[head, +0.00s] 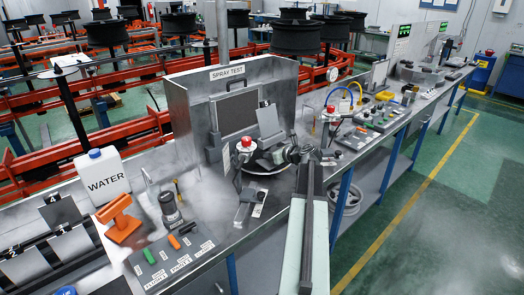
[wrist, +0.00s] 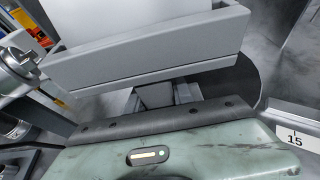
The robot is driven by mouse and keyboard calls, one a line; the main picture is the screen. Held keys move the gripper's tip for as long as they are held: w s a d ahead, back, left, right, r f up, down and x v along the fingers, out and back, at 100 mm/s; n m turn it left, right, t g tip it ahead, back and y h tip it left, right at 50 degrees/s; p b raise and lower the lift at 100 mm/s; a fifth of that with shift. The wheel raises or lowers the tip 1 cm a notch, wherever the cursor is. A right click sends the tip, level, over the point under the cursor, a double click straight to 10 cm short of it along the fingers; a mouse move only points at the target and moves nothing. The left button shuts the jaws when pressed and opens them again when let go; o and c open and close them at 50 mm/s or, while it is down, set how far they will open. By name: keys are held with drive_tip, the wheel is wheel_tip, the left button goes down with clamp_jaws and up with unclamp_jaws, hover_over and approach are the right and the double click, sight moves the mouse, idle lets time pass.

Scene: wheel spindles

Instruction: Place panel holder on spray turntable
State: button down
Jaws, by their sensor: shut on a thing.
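My gripper (head: 279,157) is at the spray booth in the head view, with my arm reaching in from the lower right. In the wrist view my gripper (wrist: 165,95) is shut on the grey, bar-shaped panel holder (wrist: 150,62). A pale flat panel (wrist: 110,12) stands up from the holder. In the head view the grey panel (head: 267,120) stands tilted above my gripper, in front of the booth's dark back. The spray turntable (head: 258,171) shows as a pale round rim beneath my gripper, partly covered. I cannot tell whether the holder touches it.
The booth (head: 228,86) marked SPRAY TEST has walls close around my gripper. A red-topped device (head: 245,144) stands just left of it. A water jug (head: 102,174), an orange tool (head: 120,220) and a switch panel (head: 172,256) occupy the bench to the left.

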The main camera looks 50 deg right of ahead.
drive_tip(key=w+d, duration=0.2)
drive_tip(key=w, duration=0.2)
drive_tip(key=w+d+f, duration=0.1)
drive_tip(key=w+d, duration=0.2)
drive_tip(key=w, duration=0.1)
drive_tip(key=w+d+b, duration=0.1)
drive_tip(key=w+d, duration=0.1)
drive_tip(key=w, duration=0.2)
drive_tip(key=shift+d+f, duration=0.15)
drive_tip(key=shift+w+d+f, duration=0.15)
drive_tip(key=shift+w, duration=0.1)
wheel_tip(320, 180, down, 4)
drive_tip(key=b, duration=0.4)
drive_tip(key=shift+s+r, duration=0.1)
drive_tip(key=shift+r, duration=0.3)
drive_tip(key=shift+f, duration=0.15)
drive_tip(key=c, duration=1.1)
unclamp_jaws()
